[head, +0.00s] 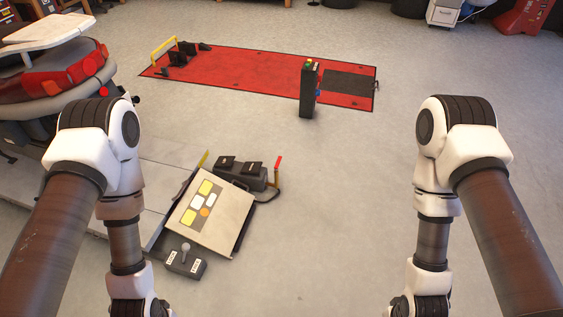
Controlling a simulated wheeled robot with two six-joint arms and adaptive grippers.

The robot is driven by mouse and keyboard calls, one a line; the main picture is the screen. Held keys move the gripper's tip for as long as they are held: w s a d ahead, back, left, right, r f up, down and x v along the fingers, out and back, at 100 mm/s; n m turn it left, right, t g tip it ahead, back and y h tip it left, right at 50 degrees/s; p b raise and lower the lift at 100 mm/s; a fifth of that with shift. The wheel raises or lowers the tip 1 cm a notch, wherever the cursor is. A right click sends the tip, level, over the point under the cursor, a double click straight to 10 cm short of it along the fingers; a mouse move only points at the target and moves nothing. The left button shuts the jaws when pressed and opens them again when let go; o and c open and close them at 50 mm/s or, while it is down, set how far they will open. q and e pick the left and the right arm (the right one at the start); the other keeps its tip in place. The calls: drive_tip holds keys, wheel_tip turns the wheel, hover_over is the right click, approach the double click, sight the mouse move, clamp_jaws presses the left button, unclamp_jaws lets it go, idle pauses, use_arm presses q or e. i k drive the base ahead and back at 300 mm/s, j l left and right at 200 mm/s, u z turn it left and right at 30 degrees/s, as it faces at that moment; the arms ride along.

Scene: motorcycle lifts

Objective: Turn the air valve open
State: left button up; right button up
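A red-handled lever (279,162) stands upright on a thin post beside a black foot-pedal unit (240,173), left of centre in the head view. It may be the air valve; no label confirms this. A small grey box with an upright knobbed lever (185,254) sits nearer to me, in front of the tilted ramp plate. Both my arms reach down past the bottom edge, the left one left of these things and the right one well to their right. Neither gripper shows, so their fingers are hidden.
A grey lift with a tilted ramp plate (232,222) bearing coloured labels lies left of centre, with a red motorcycle (75,76) at upper left. A red lift platform (240,72) and a black control post (308,90) stand farther back. The floor right of centre is clear.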

sight(279, 160)
drive_tip(key=i+z, duration=0.15)
drive_tip(key=i, duration=0.4)
drive_tip(key=i+j+z, duration=0.2)
drive_tip(key=i, duration=0.35)
drive_tip(key=i+j+z, duration=0.15)
drive_tip(key=i, duration=0.4)
